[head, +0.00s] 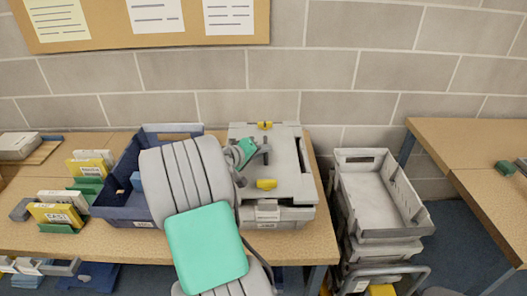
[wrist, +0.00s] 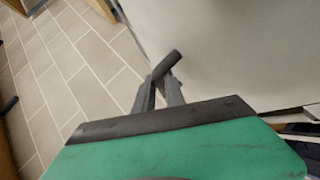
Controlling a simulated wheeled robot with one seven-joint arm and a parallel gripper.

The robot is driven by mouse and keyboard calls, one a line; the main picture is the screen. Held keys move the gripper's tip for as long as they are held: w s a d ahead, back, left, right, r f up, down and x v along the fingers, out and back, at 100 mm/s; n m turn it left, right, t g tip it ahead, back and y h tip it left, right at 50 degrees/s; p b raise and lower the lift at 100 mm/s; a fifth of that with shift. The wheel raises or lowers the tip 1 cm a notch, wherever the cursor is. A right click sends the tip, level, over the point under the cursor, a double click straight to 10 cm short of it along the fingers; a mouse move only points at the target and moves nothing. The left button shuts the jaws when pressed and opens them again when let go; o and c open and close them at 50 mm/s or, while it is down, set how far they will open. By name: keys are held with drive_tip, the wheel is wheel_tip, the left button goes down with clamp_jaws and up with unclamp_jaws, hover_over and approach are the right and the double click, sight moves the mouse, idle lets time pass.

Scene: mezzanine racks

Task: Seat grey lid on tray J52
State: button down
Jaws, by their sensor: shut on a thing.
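The grey lid (head: 285,155) is a pale, flat panel in the middle of the head view, over the grey tray (head: 295,214) on the bench. Yellow clips (head: 267,184) show at its near and far sides. My gripper (head: 262,154) is shut on a dark handle at the lid's left-middle part. In the wrist view my gripper (wrist: 166,88) closes around the dark handle (wrist: 168,64), with the pale lid (wrist: 235,50) filling the right. The tray's label faces the front, too small to read. My arm hides the left front. I cannot tell whether the lid is fully down.
A blue bin (head: 118,205) stands close on the left, partly behind my arm. Yellow-labelled cards in green holders (head: 62,215) are farther left. Stacked grey trays (head: 385,195) stand right of the bench. A block wall (head: 350,75) closes off the back.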

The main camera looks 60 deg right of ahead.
sight(256, 167)
drive_tip(key=shift+f+b, duration=0.4)
drive_tip(key=shift+f, duration=0.1)
idle(0.5)
drive_tip(key=c, duration=1.7)
unclamp_jaws()
drive_tip(key=shift+a, duration=0.1)
drive_tip(key=shift+p+v, duration=0.65)
drive_tip(key=shift+v, duration=1.25)
drive_tip(key=shift+p+v, duration=1)
drive_tip(key=shift+v, duration=2.5)
